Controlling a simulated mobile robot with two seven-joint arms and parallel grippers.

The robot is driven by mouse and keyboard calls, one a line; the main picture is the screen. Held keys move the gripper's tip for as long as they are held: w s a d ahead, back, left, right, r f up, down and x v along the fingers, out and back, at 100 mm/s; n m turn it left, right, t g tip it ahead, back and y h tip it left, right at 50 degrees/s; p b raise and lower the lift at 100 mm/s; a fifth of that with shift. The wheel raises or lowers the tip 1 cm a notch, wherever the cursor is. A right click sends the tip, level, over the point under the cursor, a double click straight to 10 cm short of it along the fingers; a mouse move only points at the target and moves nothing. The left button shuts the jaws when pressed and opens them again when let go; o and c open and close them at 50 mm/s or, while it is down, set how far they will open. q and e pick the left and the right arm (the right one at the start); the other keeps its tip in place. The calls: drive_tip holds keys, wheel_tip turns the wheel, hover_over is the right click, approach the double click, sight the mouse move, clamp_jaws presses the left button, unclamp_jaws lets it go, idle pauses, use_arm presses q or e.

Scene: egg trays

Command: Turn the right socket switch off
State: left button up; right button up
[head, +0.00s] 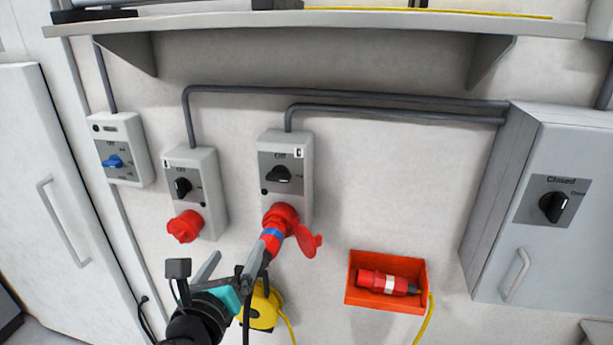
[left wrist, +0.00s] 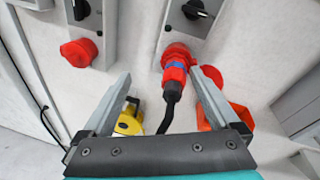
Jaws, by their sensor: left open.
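The right socket (head: 300,207) is a grey wall box with a black rotary switch (head: 279,174) whose handle lies roughly sideways below an off label. The switch also shows at the top of the left wrist view (left wrist: 196,9). A red plug with a blue band (head: 271,240) sits in the socket's red outlet, its red lid hanging open to the right. My left gripper (head: 237,252) is open and empty, below and left of the plug in the head view. In the left wrist view the plug (left wrist: 174,74) appears between the fingers, nearer the right one. My right gripper is not in view.
The left socket (head: 205,187) has its own black switch and a red cap. A box with a blue switch (head: 121,149) is farther left. An orange bin (head: 390,262) holds a red connector. A grey cabinet (head: 543,150) stands right. A shelf (head: 320,20) juts out above.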

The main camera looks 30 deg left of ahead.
use_arm(q)
wheel_tip(320, 180, up, 6)
drive_tip(key=w+d+m+t+h, duration=0.1)
drive_tip(key=d+m+t+h, duration=0.1)
drive_tip(key=m, duration=0.3)
drive_tip(key=b, duration=0.7)
approach(277, 180)
drive_tip(key=shift+w+f+b, duration=0.2)
drive_tip(key=shift+w+b, duration=0.25)
drive_tip(key=shift+w, duration=0.15)
drive_tip(key=p+x, duration=0.1)
drive_tip(key=x, duration=0.4)
drive_tip(key=shift+w+a+r, duration=0.15)
drive_tip(key=shift+w+a, duration=0.05)
drive_tip(key=shift+w, duration=0.15)
drive_tip(key=shift+x, duration=0.85)
drive_tip(key=c, duration=1.4)
